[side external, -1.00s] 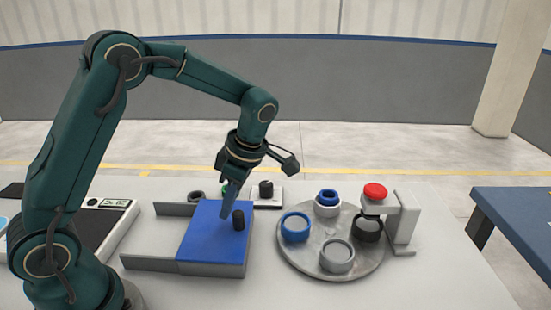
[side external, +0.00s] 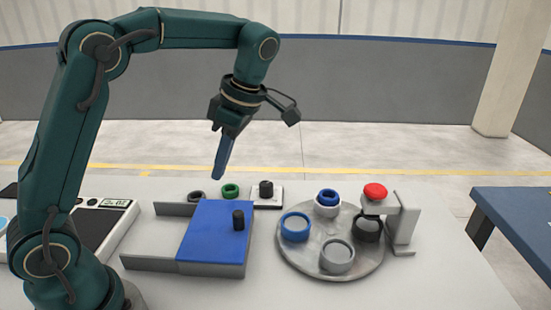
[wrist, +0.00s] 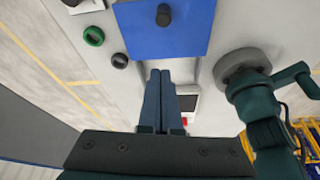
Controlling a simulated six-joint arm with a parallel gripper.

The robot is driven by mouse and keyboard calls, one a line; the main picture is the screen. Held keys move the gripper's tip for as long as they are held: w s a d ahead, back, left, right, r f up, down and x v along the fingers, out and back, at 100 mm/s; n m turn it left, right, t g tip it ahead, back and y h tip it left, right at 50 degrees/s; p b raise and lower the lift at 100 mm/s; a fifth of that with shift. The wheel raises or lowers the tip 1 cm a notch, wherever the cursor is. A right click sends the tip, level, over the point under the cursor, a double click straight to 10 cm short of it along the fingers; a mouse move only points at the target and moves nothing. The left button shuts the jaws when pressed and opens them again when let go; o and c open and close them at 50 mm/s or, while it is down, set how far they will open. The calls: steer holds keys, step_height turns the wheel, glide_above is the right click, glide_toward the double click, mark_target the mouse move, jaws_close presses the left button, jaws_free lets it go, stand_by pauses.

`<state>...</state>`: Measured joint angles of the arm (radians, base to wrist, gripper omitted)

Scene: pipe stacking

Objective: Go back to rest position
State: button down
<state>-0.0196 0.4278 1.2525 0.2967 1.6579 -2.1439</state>
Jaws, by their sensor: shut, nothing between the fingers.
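My gripper (side external: 218,176) hangs in the air above the back part of the table, its fingers pointing down and pressed together with nothing between them. In the wrist view my gripper (wrist: 166,74) shows its two blue fingers side by side. The blue plate (wrist: 165,38) and cylinder (wrist: 163,15) also show at the top of the wrist view. My gripper is apart from all of them.
A round grey plate (side external: 318,268) at the right bears several rings, with a red-topped button stand (side external: 375,190) beside it. A green ring (side external: 230,190), a dark ring (side external: 196,196) and a small white block with a black knob (side external: 266,190) sit behind the blue plate. The air around my gripper is clear.

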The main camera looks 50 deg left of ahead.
steer(key=s+d+r+m+t+h, duration=0.1)
steer(key=s+d+r+m+t, duration=0.2)
steer(key=s+r+m+t, duration=0.25)
steer(key=s+d+f+m+t+h, duration=0.1)
steer(key=s+d+f+m, duration=0.1)
steer(key=m, duration=0.7)
steer(key=s+d+f+m+t+h, duration=0.1)
steer(key=s+d+f+m, duration=0.1)
steer(key=m, duration=0.8)
steer(key=shift+s+f, duration=0.7)
steer(key=shift+f, duration=0.25)
steer(key=c, duration=1.5)
jaws_free()
steer(key=shift+c, duration=0.2)
